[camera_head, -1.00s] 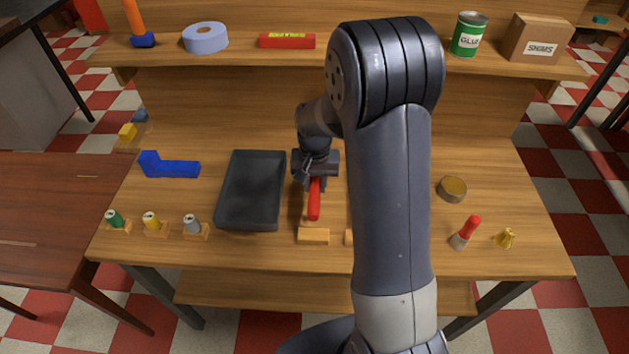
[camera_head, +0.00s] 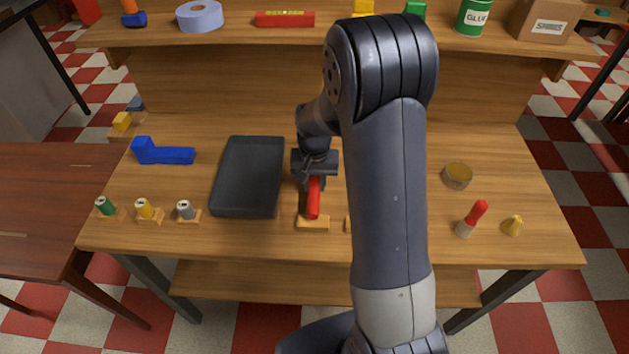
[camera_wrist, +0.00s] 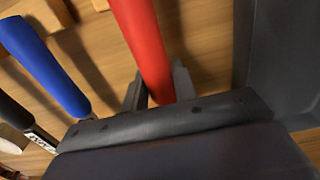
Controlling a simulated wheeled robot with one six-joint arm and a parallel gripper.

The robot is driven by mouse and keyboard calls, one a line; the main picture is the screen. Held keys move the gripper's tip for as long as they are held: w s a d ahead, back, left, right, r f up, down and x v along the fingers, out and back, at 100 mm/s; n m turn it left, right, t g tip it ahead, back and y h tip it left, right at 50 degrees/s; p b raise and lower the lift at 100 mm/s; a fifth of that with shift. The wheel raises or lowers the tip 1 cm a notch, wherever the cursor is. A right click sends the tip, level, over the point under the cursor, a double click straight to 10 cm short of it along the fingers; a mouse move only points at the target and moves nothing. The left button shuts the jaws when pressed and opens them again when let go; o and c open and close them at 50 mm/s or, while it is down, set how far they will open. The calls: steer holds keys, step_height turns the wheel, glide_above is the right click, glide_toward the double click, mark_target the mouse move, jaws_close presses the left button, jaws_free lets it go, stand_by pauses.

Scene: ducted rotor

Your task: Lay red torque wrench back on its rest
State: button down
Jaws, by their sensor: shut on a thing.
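The red torque wrench (camera_head: 313,198) is in my gripper (camera_head: 314,184), to the right of the dark tray in the head view. Its near end overlaps a small wooden rest (camera_head: 312,222) at the front of the bench; I cannot tell whether it touches. In the wrist view the red handle (camera_wrist: 145,45) runs up from between the two fingers of my gripper (camera_wrist: 158,88), which are shut on it. A second wooden rest (camera_head: 348,224) shows partly, the remainder hidden behind my arm.
A dark tray (camera_head: 219,190) stands close on the left. A blue handle (camera_wrist: 45,62) and a black one (camera_wrist: 18,118) lie beside the wrench in the wrist view.

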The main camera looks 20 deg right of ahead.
steer(key=shift+f+b, duration=0.4)
steer(key=shift+f, duration=0.05)
stand_by(0.3)
steer(key=c, duration=1.1)
jaws_free()
steer(key=shift+o, duration=0.2)
step_height(320, 180, up, 11)
steer(key=shift+f+b, duration=0.1)
steer(key=shift+b, duration=0.3)
step_height(320, 180, down, 11)
steer(key=shift+r+p, duration=0.2)
steer(key=shift+p, duration=0.25)
steer(key=shift+r+p, duration=0.35)
steer(key=shift+r, duration=0.05)
steer(key=shift+f, duration=0.1)
